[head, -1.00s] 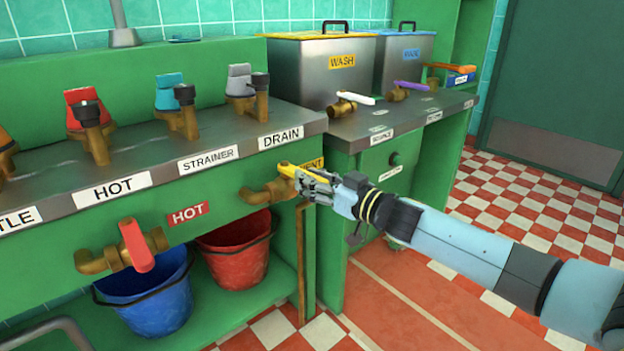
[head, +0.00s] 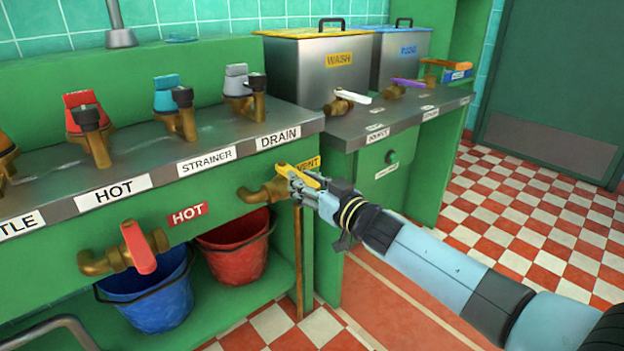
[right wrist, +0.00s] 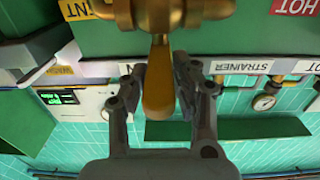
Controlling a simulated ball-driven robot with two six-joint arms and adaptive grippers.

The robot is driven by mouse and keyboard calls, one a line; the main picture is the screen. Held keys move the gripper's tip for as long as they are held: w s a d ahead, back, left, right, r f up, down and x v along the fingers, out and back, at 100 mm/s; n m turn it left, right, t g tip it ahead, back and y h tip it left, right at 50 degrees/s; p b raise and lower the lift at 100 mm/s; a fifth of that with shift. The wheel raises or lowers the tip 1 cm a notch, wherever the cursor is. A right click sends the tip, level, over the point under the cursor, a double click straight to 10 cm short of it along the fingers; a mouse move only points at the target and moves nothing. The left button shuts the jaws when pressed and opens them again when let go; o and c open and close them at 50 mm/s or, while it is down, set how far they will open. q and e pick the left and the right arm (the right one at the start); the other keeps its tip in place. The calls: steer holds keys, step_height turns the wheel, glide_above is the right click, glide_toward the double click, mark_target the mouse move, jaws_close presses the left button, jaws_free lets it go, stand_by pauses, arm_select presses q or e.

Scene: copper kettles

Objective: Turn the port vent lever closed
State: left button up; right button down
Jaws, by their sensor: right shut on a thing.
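The yellow vent lever (head: 300,175) sits on a brass valve (head: 268,192) on the front of the green counter, beside a yellow VENT label (head: 309,163). In the head view it slants down to the right. My right gripper (head: 303,183) is shut on the lever, reaching in from the right. In the right wrist view the lever (right wrist: 158,85) lies between the two fingers, with the brass valve body (right wrist: 155,14) beyond. The fingers partly cover the lever in the head view. My left gripper is not in view.
A red-handled HOT valve (head: 138,248) sits further left on the same front. A blue bucket (head: 150,300) and a red bucket (head: 236,242) stand below. A WASH tank (head: 310,80) stands on the right counter. The checkered floor (head: 530,215) at right is open.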

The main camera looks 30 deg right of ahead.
steer(key=c, duration=1.2)
jaws_free()
steer(key=shift+c, duration=0.2)
steer(key=shift+o, duration=1)
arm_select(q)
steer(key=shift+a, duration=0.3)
arm_select(e)
steer(key=s+d, duration=0.1)
steer(key=s, duration=1.1)
steer(key=shift+d, duration=0.3)
